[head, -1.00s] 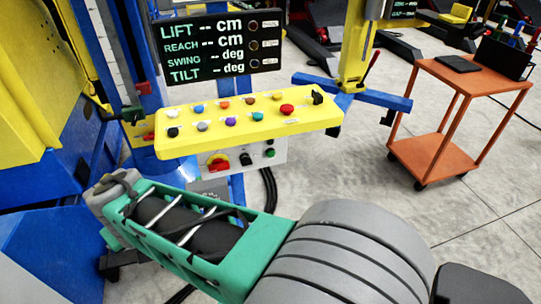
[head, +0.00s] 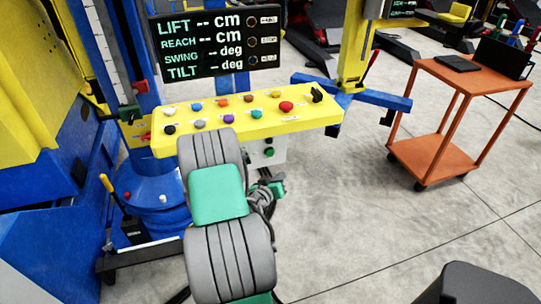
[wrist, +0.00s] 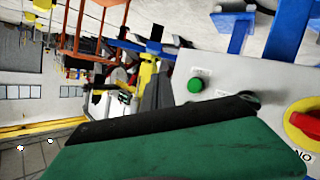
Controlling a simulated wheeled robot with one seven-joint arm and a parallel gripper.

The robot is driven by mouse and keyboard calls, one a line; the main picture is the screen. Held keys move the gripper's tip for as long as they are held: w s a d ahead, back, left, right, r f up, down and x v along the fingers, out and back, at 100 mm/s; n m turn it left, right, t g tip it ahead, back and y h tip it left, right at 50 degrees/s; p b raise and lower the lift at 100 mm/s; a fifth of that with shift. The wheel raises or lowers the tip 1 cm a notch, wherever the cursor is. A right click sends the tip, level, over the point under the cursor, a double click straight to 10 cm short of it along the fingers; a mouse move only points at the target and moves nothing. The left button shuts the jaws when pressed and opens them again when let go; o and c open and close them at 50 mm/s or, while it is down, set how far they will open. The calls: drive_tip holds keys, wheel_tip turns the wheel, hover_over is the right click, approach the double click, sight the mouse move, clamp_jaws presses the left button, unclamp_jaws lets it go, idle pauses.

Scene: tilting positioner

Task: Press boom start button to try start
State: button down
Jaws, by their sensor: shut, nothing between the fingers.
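The yellow control panel (head: 240,122) carries two rows of coloured buttons. A white box below it has a green button (head: 269,152), which shows raised in the wrist view (wrist: 195,84). I cannot read which control is labelled boom start. My gripper (wrist: 245,108) shows in the wrist view as a dark finger with a green body, shut and empty, in front of the box. A black switch beside the green button is partly hidden by it. A red and yellow rotary switch (wrist: 303,125) is at the right.
A display (head: 215,43) above the panel reads LIFT, REACH, SWING and TILT with dashes. A blue drum-shaped base (head: 155,200) stands left of my arm. An orange cart (head: 455,100) stands at the right. The grey floor between is clear.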

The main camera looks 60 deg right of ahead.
sight(270, 153)
drive_tip(key=w+d+b, duration=0.1)
drive_tip(key=w+d, duration=0.5)
drive_tip(key=shift+w, duration=0.2)
idle(0.4)
drive_tip(key=shift+d+r, duration=0.1)
idle(1.5)
drive_tip(key=shift+b, duration=0.3)
drive_tip(key=shift+w+d+b, duration=0.3)
